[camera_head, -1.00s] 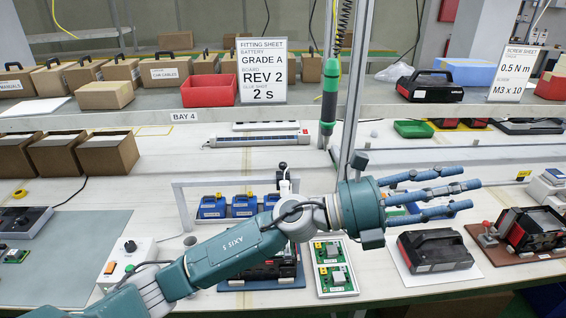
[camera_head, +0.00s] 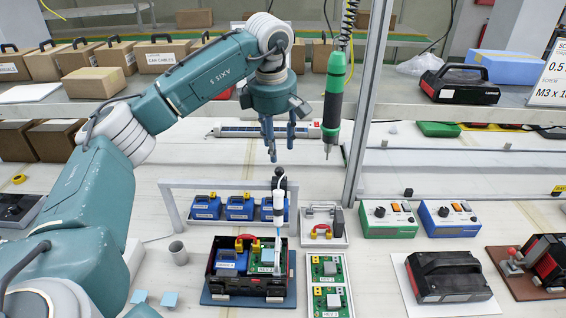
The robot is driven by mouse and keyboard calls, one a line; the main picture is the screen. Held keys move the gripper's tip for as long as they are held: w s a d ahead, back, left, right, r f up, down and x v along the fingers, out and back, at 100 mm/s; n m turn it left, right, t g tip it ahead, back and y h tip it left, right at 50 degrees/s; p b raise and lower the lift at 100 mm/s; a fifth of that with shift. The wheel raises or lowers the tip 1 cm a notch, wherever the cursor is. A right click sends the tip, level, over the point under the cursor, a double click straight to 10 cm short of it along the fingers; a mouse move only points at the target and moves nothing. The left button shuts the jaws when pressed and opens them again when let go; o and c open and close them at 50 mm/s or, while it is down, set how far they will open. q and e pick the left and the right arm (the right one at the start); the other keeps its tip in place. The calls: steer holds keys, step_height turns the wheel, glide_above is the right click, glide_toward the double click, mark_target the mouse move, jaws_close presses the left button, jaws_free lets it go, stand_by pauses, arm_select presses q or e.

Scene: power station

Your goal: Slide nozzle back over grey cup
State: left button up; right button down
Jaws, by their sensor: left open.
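The white glue nozzle (camera_head: 279,208) hangs upright from a grey rail frame (camera_head: 180,184), with a black knob (camera_head: 280,174) at its top. Its tip is over the green board (camera_head: 264,256) inside an open black and red device (camera_head: 220,285). The grey cup (camera_head: 178,252) stands on the table to the left of the device, apart from the nozzle. My left gripper (camera_head: 280,150) points down with open, empty fingers. In the picture it is just above the knob; I cannot tell whether it touches. My right gripper is out of view.
Blue battery packs (camera_head: 239,208) stand along the rail frame, left of the nozzle. A green screwdriver (camera_head: 332,105) hangs to the right of my gripper, beside a metal post (camera_head: 367,110). A tray of boards (camera_head: 326,290) lies right of the device.

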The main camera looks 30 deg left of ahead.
mark_target(279, 168)
arm_select(q)
steer(key=f, duration=0.2)
steer(key=f+p, duration=0.1)
steer(key=f, duration=0.2)
steer(key=shift+w+a, duration=0.15)
steer(key=shift+w, duration=0.05)
steer(key=f, duration=0.1)
steer(key=w+f, duration=0.1)
steer(key=shift+f+p, duration=0.3)
steer(key=shift+p, duration=0.05)
steer(key=shift+a+f, duration=0.1)
steer(key=shift+f, duration=0.5)
steer(key=shift+w, duration=0.1)
steer(key=c, duration=0.7)
jaws_close()
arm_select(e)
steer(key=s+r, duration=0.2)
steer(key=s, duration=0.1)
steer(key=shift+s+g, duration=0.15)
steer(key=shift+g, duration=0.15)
